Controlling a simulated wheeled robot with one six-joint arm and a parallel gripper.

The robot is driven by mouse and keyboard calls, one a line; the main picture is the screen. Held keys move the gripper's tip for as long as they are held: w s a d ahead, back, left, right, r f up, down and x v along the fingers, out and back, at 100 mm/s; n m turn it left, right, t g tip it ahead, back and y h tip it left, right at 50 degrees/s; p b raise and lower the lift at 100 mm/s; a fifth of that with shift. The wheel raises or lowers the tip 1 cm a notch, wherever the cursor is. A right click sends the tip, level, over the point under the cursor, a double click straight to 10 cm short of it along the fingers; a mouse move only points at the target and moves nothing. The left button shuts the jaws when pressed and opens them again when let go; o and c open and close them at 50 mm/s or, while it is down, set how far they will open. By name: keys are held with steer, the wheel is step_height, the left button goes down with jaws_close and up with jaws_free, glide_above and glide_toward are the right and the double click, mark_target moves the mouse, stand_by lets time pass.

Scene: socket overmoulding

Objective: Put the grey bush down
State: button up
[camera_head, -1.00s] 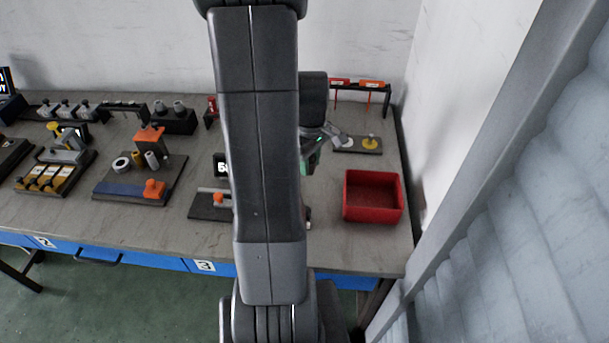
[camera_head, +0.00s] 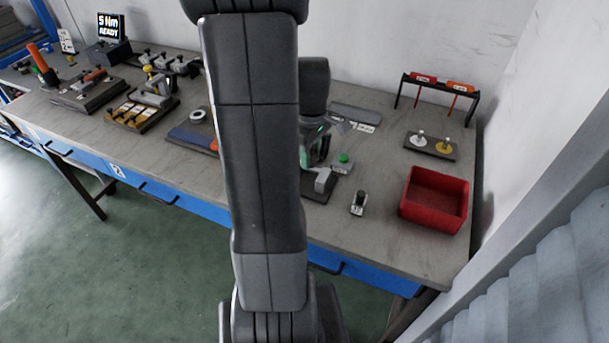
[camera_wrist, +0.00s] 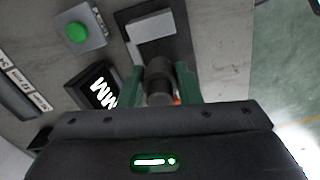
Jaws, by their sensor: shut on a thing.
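The grey bush (camera_wrist: 158,78) is a dark grey cylinder between the two green fingers of my gripper (camera_wrist: 160,88) in the wrist view. My gripper is shut on it. The bush is above or in front of a dark plate with a light grey block (camera_wrist: 151,26); I cannot tell whether it touches anything below. In the head view my gripper (camera_head: 318,152) is over the bench, right of my arm. The bush cannot be made out there.
A green button box (camera_wrist: 80,32) and a lit display (camera_wrist: 101,88) are close to my gripper. A red bin (camera_head: 435,200) and a plate with two pegs (camera_head: 431,147) stand at the right. A small dark block (camera_head: 358,203) is on the bench. Bare bench shows between block and bin.

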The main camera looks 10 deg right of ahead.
steer(key=shift+f, duration=2.95)
steer(key=shift+f, duration=0.15)
steer(key=o, duration=1.1)
steer(key=shift+c, duration=0.2)
step_height(320, 180, up, 12)
steer(key=shift+r, duration=0.2)
steer(key=shift+o, duration=0.5)
